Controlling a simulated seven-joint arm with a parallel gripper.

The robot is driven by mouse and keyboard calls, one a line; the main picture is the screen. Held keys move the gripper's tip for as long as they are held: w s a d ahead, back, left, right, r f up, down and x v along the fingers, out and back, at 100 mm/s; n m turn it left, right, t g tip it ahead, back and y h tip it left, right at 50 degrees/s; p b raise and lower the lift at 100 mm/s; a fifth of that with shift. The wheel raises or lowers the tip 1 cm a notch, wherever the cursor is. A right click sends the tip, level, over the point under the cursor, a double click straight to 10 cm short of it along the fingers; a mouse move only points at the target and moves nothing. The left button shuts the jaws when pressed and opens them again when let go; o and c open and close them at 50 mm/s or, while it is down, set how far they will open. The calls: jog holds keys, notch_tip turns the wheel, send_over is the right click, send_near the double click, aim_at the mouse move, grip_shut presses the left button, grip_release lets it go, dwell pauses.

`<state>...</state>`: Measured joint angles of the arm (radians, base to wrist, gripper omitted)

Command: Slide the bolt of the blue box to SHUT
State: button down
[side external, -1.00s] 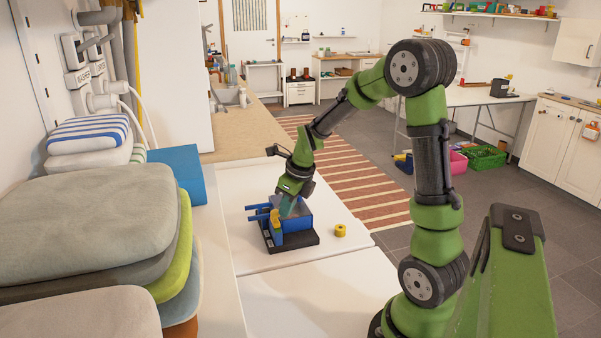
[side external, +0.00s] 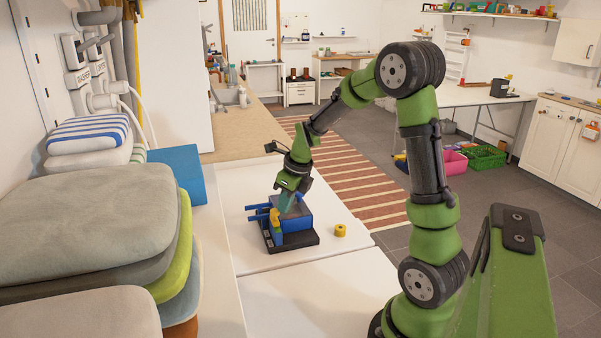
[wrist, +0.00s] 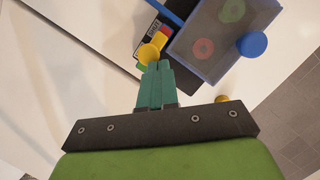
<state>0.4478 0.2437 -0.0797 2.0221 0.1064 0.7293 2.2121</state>
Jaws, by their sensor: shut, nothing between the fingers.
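The blue box (side external: 296,217) sits on a black base (side external: 303,239) on the white table. In the wrist view the box (wrist: 218,38) has a see-through top with a green ring and a red ring under it. The yellow bolt knob (wrist: 149,54) is beside the box, near a red and yellow marking and a black-and-white label. In the side view the yellow bolt part (side external: 276,221) shows at the box's left front. My gripper (wrist: 157,68) is shut and empty, its green fingertips right at the knob; I cannot tell whether they touch it.
A yellow ring-shaped piece (side external: 340,230) lies on the table right of the base. A blue knob (wrist: 252,44) stands out from the box. Folded cushions (side external: 90,225) are stacked at the left. The table's front part is clear.

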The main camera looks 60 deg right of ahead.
jog(key=s+f+v, duration=0.1)
jog(key=s+v, duration=0.2)
jog(key=v, duration=0.8)
jog(key=w+a+f+n+h, duration=0.1)
jog(key=w+a+n+h, duration=0.1)
jog(key=a+n, duration=0.8)
jog(key=w+a+f+n+h, duration=0.15)
jog(key=a+n, duration=0.25)
jog(key=n, duration=1.2)
jog(key=w+d+f+n+h, duration=0.1)
jog(key=w+d+f+n, duration=0.3)
jog(key=d+f+n, duration=0.3)
jog(key=shift+w+d+f+n+t+h, duration=0.3)
jog(key=shift+d+f+n+h, duration=0.1)
jog(key=shift+d+n, duration=0.7)
